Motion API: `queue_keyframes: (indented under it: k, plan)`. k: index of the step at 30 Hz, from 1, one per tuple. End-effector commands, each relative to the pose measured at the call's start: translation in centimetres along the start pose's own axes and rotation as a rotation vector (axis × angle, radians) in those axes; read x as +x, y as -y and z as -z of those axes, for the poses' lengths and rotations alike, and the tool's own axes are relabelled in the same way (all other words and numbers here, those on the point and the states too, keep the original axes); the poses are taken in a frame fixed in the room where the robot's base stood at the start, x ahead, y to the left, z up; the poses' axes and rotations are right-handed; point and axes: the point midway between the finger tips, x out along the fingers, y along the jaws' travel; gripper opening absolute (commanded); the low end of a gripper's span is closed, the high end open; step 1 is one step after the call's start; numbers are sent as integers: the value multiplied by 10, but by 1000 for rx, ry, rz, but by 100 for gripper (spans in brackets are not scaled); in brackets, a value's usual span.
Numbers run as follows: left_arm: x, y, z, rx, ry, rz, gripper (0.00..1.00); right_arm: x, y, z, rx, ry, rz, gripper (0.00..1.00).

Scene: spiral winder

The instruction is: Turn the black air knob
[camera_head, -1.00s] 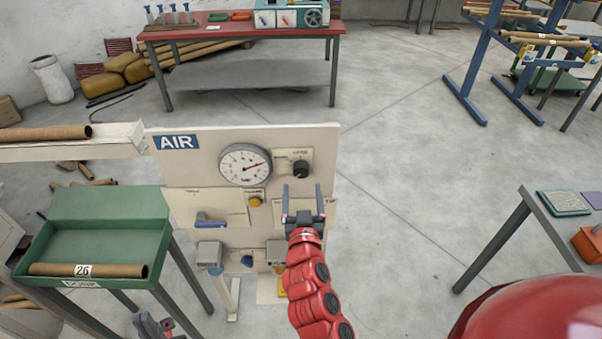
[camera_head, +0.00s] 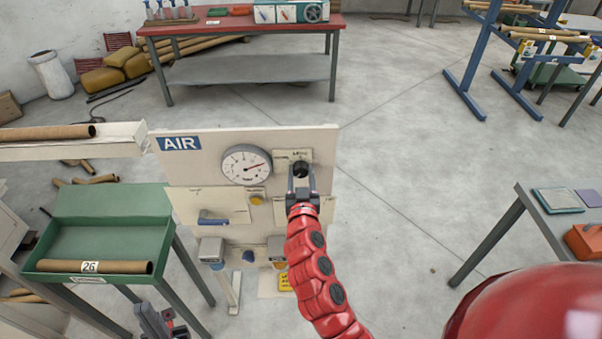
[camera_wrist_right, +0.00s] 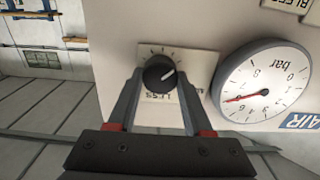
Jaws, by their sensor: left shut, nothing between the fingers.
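The black air knob (camera_head: 301,169) is on the upper right of the AIR panel (camera_head: 182,180), right of the pressure gauge (camera_head: 246,165). In the right wrist view the knob (camera_wrist_right: 159,73) has a white pointer line aimed to the upper right. My right gripper (camera_head: 302,177) is at the knob, one finger on each side, and looks shut on it; its fingers also show in the right wrist view (camera_wrist_right: 160,80). My left gripper (camera_head: 157,322) is low at the left edge of the bottom, shut and empty, away from the panel.
A green tray (camera_head: 105,204) with a cardboard tube (camera_head: 120,267) stands to the left. The floor right of the panel is clear.

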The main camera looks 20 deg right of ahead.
Motion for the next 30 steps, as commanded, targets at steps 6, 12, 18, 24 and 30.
queue_keyframes:
  k: [6, 12, 18, 24, 30]
  plan:
    - [0, 0, 0, 0, 0, 0, 0, 0, 0, 0, 0, 0, 0, 9]
    - [0, 0, 0, 0, 0, 0, 0, 0, 0, 0, -3, 0, 0, 0]
    - [-5, 0, -1, 0, 0, 0, 0, 0, 0, -2, -46, 1, 0, 0]
    - [-16, -1, -3, 0, 0, 0, 0, 0, 1, -3, -161, -2, 2, 0]
    - [-28, -1, -5, 0, 0, 0, 0, -1, 2, -3, -336, -4, 3, 0]
